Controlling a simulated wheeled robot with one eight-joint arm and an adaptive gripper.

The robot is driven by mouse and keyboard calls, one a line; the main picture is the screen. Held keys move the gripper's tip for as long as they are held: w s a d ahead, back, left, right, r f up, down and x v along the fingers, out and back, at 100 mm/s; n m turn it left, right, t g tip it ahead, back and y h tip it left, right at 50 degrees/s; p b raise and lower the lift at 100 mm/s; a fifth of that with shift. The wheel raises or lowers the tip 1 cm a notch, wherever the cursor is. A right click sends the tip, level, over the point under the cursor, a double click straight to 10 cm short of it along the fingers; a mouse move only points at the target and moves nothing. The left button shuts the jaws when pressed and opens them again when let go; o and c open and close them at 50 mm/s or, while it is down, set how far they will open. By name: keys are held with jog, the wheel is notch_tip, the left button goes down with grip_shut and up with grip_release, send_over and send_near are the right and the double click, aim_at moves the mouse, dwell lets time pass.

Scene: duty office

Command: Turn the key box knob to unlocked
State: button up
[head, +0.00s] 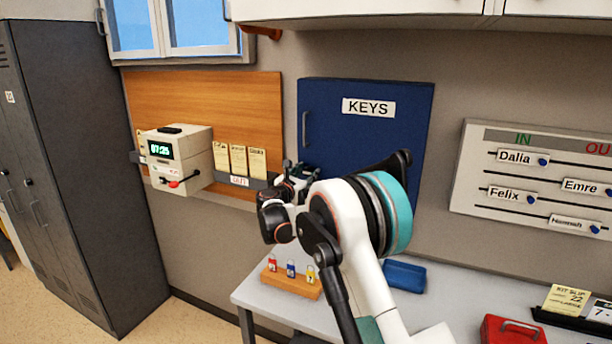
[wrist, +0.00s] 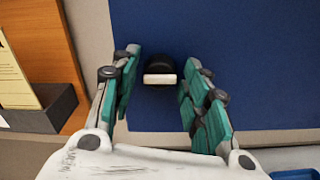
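The blue key box (head: 368,145), with a KEYS label, hangs on the wall in the head view. Its blue front also fills the upper part of the wrist view (wrist: 240,55). The round black knob (wrist: 160,66) has a pale bar lying level across it in the wrist view. My gripper (wrist: 160,68) is open, with one green-padded finger on each side of the knob and a visible gap to it on both sides. In the head view my gripper (head: 290,180) is at the box's lower left, and the knob is hidden behind it.
A machine with a clock display (head: 177,160) and card rack (head: 240,181) are left of the box. Below are a desk (head: 262,293), a wooden block with small padlocks (head: 291,283) and a blue tray (head: 405,276). An IN/OUT board (head: 540,180) hangs right.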

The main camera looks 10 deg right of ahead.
jog(key=c, duration=0.6)
jog(key=shift+m, duration=0.4)
jog(key=m, duration=0.2)
jog(key=shift+m+b, duration=0.3)
jog(key=shift+m, duration=0.1)
jog(key=m, duration=0.3)
jog(key=shift+m, duration=0.4)
jog(key=m, duration=0.5)
jog(key=shift+b, duration=0.4)
jog(key=m, duration=0.5)
jog(key=shift+m, duration=0.4)
